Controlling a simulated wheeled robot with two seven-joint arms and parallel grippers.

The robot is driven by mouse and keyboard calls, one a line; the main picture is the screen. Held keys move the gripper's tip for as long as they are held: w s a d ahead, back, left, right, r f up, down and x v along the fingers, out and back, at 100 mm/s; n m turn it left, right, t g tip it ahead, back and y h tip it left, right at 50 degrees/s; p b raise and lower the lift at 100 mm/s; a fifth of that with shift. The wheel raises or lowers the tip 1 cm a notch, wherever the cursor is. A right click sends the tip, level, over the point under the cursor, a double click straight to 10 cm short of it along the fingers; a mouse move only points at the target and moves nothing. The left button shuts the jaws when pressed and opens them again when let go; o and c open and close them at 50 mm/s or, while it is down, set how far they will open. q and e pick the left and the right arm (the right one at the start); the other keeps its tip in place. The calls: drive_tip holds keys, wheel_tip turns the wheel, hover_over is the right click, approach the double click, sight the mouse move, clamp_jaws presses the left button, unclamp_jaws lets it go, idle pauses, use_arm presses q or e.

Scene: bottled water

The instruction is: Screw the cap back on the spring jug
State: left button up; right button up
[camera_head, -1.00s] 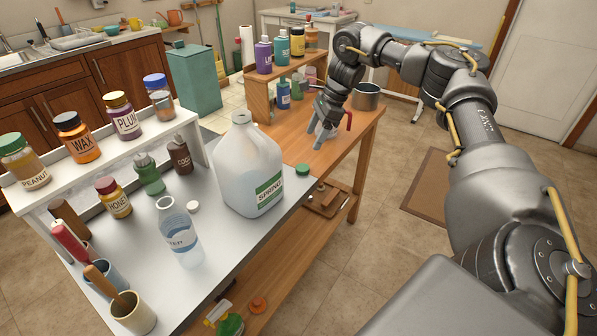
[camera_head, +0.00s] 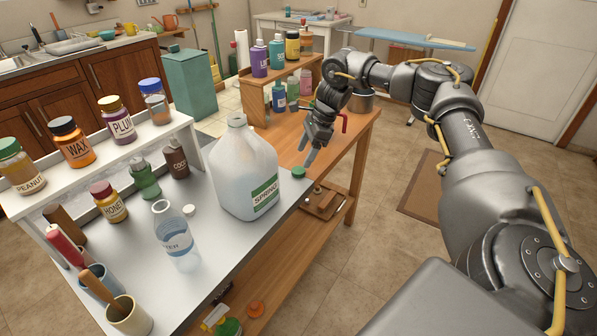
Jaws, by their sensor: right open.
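The spring jug (camera_head: 243,172) is a large translucent white jug with a green label. It stands upright on the grey tabletop, and its neck at the top looks uncapped. A green cap (camera_head: 298,172) lies on the tabletop to the right of the jug, near the table's right edge. My right gripper (camera_head: 309,156) points down just above and behind the green cap. Its fingers are apart with nothing between them, and I cannot tell whether they touch the cap. My left gripper is out of view.
A clear open bottle (camera_head: 177,238) stands in front of the jug, with a small white cap (camera_head: 189,210) beside it. A white shelf (camera_head: 95,152) with several jars is at left. A wooden shelf (camera_head: 262,97) with bottles and a metal pot (camera_head: 359,101) stand behind.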

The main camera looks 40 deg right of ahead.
sight(299, 170)
drive_tip(key=shift+f, duration=0.2)
drive_tip(key=x, duration=0.4)
drive_tip(key=shift+s+f, duration=0.2)
drive_tip(key=shift+f, duration=0.25)
drive_tip(key=shift+w, duration=0.1)
drive_tip(key=c, duration=0.9)
drive_tip(key=shift+c, duration=0.7)
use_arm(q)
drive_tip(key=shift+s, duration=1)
